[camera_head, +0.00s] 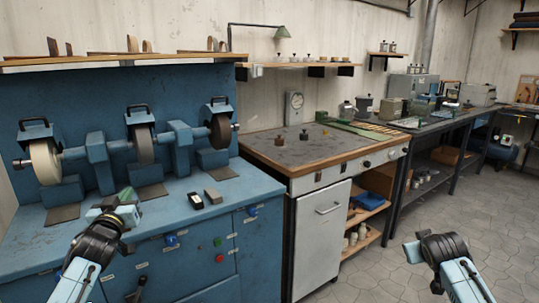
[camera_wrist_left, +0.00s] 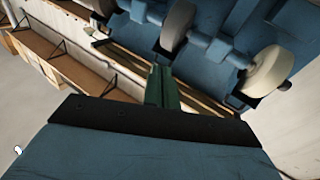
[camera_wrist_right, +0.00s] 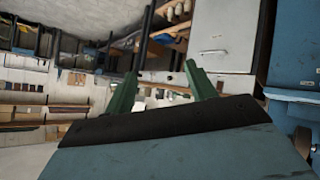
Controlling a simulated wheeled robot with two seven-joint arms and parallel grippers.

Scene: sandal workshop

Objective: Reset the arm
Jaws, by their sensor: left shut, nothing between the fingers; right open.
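My left gripper (camera_head: 122,204) is over the front of the blue grinding machine's bench (camera_head: 150,215) in the head view. Its green fingers (camera_wrist_left: 162,88) are shut together in the left wrist view, with nothing between them. My right arm (camera_head: 448,262) comes in at the lower right of the head view, over the tiled floor. The right gripper's two green fingers (camera_wrist_right: 161,85) are spread apart in the right wrist view, with nothing held between them.
The blue machine carries several grinding wheels (camera_head: 46,162); two small blocks (camera_head: 213,196) lie on its bench. A worktable (camera_head: 320,150) with a white cabinet door (camera_head: 322,235) stands right of it. Open tiled floor (camera_head: 400,215) lies at the right.

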